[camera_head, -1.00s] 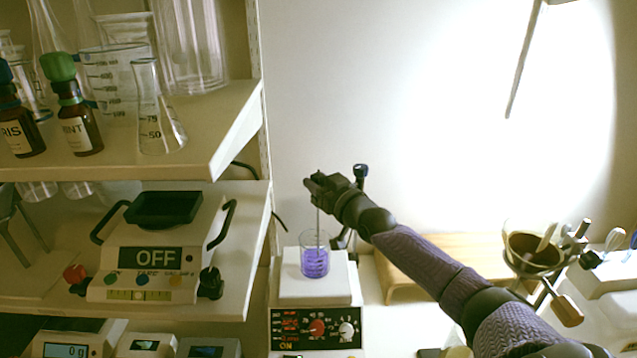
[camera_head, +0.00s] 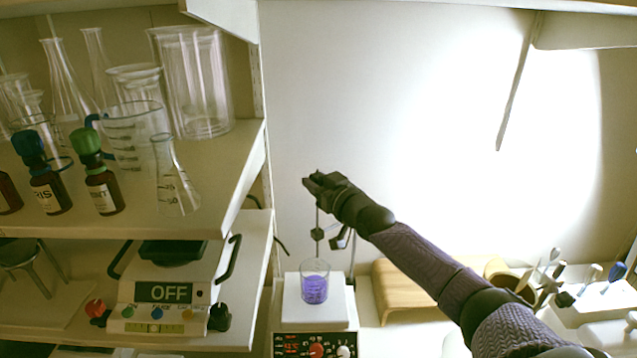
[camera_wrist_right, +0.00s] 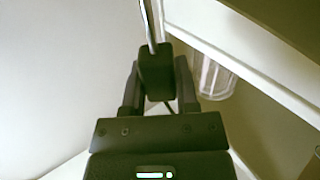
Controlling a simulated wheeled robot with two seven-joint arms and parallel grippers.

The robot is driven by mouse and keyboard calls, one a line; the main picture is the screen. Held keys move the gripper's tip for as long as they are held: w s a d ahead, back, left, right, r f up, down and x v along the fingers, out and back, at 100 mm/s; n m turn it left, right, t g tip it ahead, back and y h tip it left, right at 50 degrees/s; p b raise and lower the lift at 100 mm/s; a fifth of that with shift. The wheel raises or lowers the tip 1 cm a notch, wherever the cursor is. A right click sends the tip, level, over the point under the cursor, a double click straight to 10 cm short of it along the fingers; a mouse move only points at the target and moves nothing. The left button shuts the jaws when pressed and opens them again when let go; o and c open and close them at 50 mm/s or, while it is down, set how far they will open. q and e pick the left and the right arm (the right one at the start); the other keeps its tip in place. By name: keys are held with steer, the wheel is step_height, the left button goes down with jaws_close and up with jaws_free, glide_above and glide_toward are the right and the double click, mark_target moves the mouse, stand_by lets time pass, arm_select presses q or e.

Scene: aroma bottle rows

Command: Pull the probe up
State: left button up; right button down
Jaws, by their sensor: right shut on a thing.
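My right gripper (camera_head: 318,182) is up above the hotplate, against the pale wall. It is shut on the dark block at the top of the probe (camera_head: 317,215), a thin rod that hangs down upright. In the right wrist view the fingers (camera_wrist_right: 158,85) close on this black block, and a shiny metal rod (camera_wrist_right: 148,22) runs from it to the top edge. Below stands a glass beaker (camera_head: 315,288) with purple liquid on the hotplate stirrer (camera_head: 342,314). The probe's lower end is near the beaker's mouth; I cannot tell whether it is inside. My left gripper is out of view.
A dark clamp (camera_head: 341,238) on a stand sits close beside the probe. At left, a shelf (camera_head: 150,218) holds glassware and bottles, above a device reading OFF (camera_head: 165,293). A wooden stand (camera_head: 408,290) is at right. The wall space above my gripper is clear.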

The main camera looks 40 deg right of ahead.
steer(key=shift+c, duration=2)
jaws_free()
steer(key=shift+r, duration=0.3)
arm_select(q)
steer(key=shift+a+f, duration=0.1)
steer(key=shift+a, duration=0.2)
arm_select(e)
steer(key=shift+o, duration=0.2)
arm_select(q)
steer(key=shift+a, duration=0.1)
arm_select(e)
steer(key=shift+f, duration=0.1)
steer(key=shift+s+a, duration=0.1)
steer(key=shift+s, duration=0.3)
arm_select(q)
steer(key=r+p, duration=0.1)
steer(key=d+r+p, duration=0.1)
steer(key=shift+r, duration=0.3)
arm_select(e)
steer(key=s, duration=0.9)
steer(key=shift+a, duration=0.4)
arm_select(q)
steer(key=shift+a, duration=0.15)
arm_select(e)
steer(key=shift+s, duration=0.1)
